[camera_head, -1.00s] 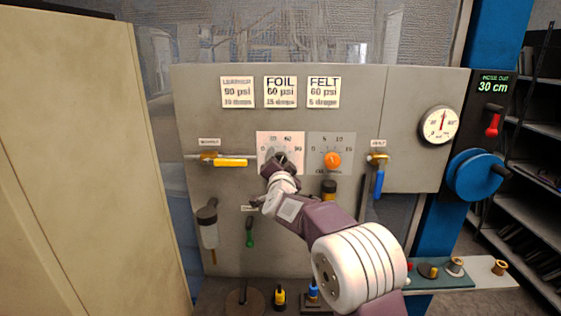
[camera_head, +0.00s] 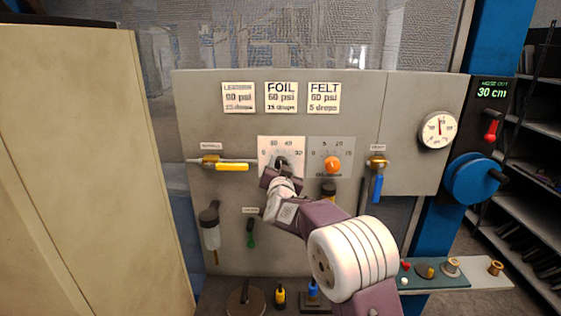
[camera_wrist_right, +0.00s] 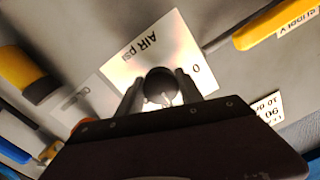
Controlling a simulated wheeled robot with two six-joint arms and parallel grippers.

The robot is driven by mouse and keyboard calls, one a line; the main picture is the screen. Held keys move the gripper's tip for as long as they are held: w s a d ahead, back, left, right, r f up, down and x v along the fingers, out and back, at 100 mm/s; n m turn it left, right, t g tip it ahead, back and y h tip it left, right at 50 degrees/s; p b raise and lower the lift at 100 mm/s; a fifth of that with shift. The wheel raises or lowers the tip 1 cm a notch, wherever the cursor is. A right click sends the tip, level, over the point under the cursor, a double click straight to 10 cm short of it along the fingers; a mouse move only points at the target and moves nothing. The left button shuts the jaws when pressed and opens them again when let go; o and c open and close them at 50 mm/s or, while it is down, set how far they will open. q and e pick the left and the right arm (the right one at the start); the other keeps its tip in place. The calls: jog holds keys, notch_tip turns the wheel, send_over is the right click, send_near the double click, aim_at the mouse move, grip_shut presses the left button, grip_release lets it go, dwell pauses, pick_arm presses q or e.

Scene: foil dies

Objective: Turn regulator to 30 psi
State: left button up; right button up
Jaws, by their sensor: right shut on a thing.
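The regulator is a dark round knob on a white dial plate (camera_head: 268,143) in the middle of the grey panel (camera_head: 225,110). In the head view my right gripper (camera_head: 281,166) covers most of the knob and the lower part of its scale. In the right wrist view, the knob (camera_wrist_right: 160,84) sits between the two fingers of my right gripper (camera_wrist_right: 161,92), which are shut on it. That plate reads "AIR psi" there. A round gauge (camera_head: 438,130) is on the right of the panel; its exact reading is too small to tell. My left gripper is not in view.
An orange knob (camera_head: 333,163) is just right of the dial. A yellow-handled valve (camera_head: 232,166) is at the left and a blue-handled valve (camera_head: 377,188) at the right. Labels hang above. A beige cabinet (camera_head: 80,150) stands at the far left.

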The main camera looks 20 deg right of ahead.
jog(key=shift+r+n+p, duration=0.15)
jog(key=shift+n+p, duration=0.5)
jog(key=shift+n, duration=0.35)
jog(key=shift+r+n+p, duration=0.1)
jog(key=shift+n+p, duration=0.55)
jog(key=shift+n, duration=0.35)
jog(key=o, duration=1.4)
jog(key=shift+f, duration=0.1)
